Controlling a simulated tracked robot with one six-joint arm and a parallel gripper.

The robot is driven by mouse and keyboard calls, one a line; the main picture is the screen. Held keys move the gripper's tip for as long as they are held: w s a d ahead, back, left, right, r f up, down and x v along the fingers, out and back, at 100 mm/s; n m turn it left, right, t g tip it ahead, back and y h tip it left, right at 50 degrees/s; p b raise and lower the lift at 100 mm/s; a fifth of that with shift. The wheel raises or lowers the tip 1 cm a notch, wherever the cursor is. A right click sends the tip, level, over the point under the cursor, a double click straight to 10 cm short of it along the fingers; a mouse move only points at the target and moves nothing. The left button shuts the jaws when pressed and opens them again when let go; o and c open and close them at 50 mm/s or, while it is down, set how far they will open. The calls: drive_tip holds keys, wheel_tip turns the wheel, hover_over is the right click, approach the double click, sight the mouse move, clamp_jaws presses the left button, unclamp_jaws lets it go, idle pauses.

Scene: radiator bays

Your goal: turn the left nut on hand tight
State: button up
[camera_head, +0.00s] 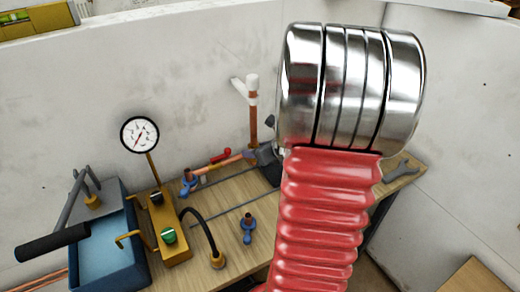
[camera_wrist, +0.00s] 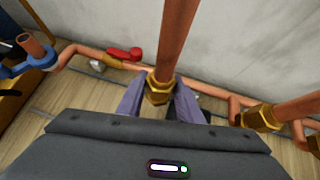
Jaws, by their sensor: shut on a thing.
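The left nut (camera_wrist: 160,90) is a brass hex nut around the foot of an upright copper pipe (camera_wrist: 175,35), in the middle of the wrist view. My gripper (camera_wrist: 160,103) is shut on it, one grey-purple finger on each side. The nut's lower part and its threads are hidden by the fingers and gripper body. A second brass nut (camera_wrist: 262,118) sits on another copper pipe to the right, apart from my gripper. In the head view, my arm covers much of the nut area; an upright copper pipe (camera_head: 254,125) with a white top shows beside it.
A red-handled valve (camera_wrist: 125,53) lies on the pipe run left of the nut. A blue clamp (camera_wrist: 30,62) holds a pipe stub farther left. In the head view, a gauge (camera_head: 140,135) and a blue test pump tank (camera_head: 124,262) stand left; a wrench (camera_head: 401,170) lies right. A wall stands close behind.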

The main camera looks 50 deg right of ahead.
drive_tip(key=shift+m+h, duration=0.3)
drive_tip(key=shift+m, duration=0.1)
drive_tip(key=shift+a+m+h, duration=0.1)
drive_tip(key=shift+m+h, duration=0.5)
drive_tip(key=o, duration=0.9)
drive_tip(key=v, duration=1)
drive_tip(key=shift+w+r, duration=0.15)
drive_tip(key=shift+r, duration=0.05)
